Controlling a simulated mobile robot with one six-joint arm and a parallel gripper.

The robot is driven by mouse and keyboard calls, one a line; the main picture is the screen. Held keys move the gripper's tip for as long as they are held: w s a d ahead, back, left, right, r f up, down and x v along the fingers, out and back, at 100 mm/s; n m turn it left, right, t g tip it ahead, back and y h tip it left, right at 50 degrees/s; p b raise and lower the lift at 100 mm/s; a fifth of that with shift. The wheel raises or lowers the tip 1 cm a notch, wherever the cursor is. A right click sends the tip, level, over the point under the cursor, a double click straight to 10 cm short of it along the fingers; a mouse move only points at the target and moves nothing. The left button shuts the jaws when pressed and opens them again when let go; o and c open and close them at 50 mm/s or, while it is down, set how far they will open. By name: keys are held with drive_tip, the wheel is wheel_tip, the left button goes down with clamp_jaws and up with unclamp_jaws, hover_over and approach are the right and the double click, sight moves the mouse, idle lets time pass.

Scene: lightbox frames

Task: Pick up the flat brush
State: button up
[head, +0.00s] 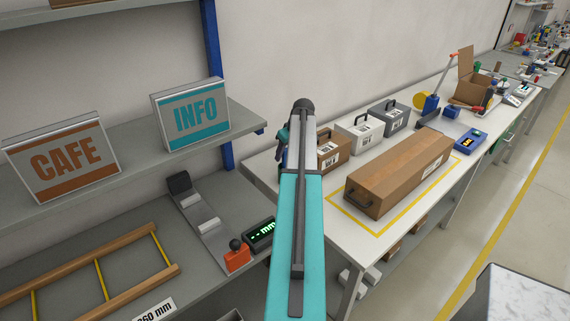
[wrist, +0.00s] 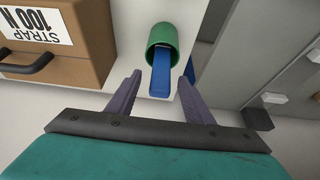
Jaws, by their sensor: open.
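In the wrist view, a flat blue strip (wrist: 160,80) sticks out of a green cup (wrist: 161,38). It looks like the handle of the flat brush; no bristles show, so I cannot be sure. My gripper (wrist: 160,79) is open, with one purple-grey finger on each side of the blue strip. I cannot tell whether either finger touches it. In the head view, my arm hides most of this spot, and the fingers do not show clearly.
A brown box with a strap label (wrist: 60,40) stands close left of the cup in the wrist view. In the head view, a long brown case (head: 400,170) lies on the white table (head: 336,228). A grey bench (head: 215,275) with a fixture is at left.

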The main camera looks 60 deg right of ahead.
drive_tip(key=shift+w+f, duration=0.1)
drive_tip(key=shift+f, duration=0.25)
idle(0.3)
drive_tip(key=c, duration=1.1)
drive_tip(key=shift+r, duration=0.1)
drive_tip(key=shift+c, duration=0.2)
wheel_tip(320, 180, up, 18)
drive_tip(key=b, duration=0.6)
